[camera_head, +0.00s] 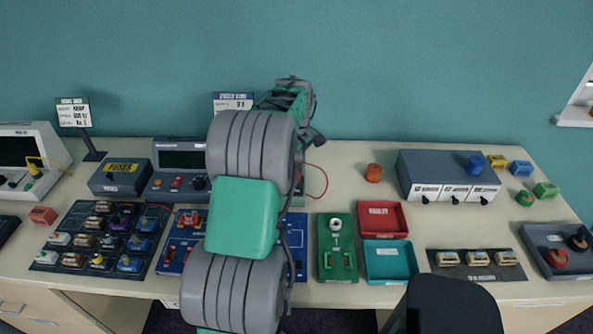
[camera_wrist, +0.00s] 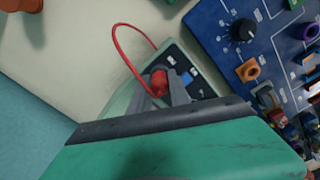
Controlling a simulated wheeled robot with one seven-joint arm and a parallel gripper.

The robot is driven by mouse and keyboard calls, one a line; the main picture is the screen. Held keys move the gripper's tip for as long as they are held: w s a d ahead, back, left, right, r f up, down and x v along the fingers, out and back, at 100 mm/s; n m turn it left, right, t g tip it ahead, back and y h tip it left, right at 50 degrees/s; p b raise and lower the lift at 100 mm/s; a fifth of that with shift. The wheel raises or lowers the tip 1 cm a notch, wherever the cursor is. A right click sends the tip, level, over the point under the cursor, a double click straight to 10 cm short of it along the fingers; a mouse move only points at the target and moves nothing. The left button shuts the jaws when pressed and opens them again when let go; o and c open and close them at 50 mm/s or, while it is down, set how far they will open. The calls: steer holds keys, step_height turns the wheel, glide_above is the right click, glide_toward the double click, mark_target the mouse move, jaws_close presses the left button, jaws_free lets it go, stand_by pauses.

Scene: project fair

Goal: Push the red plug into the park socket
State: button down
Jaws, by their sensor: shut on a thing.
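In the wrist view my gripper (camera_wrist: 162,92) is shut on the red plug (camera_wrist: 159,81), whose red cable (camera_wrist: 122,42) loops up and away to the left. The plug is over or against a small pale-edged box with a dark face (camera_wrist: 188,72) that has white labels and a blue part (camera_wrist: 187,78). I cannot tell which spot is the park socket, or whether the plug's tip is in a hole; the fingers hide it. In the head view my arm hides the gripper and plug; only the red cable (camera_head: 325,180) shows right of it.
A blue circuit board (camera_wrist: 225,45) with a black knob lies beside the box. In the head view a green board (camera_head: 325,262), red tray (camera_head: 380,209) and teal tray (camera_head: 388,272) stand right of my arm. A grey display unit (camera_head: 165,185) stands to its left.

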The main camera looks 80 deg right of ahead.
steer(key=shift+f, duration=0.25)
steer(key=c, duration=0.7)
jaws_free()
steer(key=shift+o, duration=0.2)
steer(key=shift+r+p, duration=2.65)
steer(key=shift+r, duration=1.4)
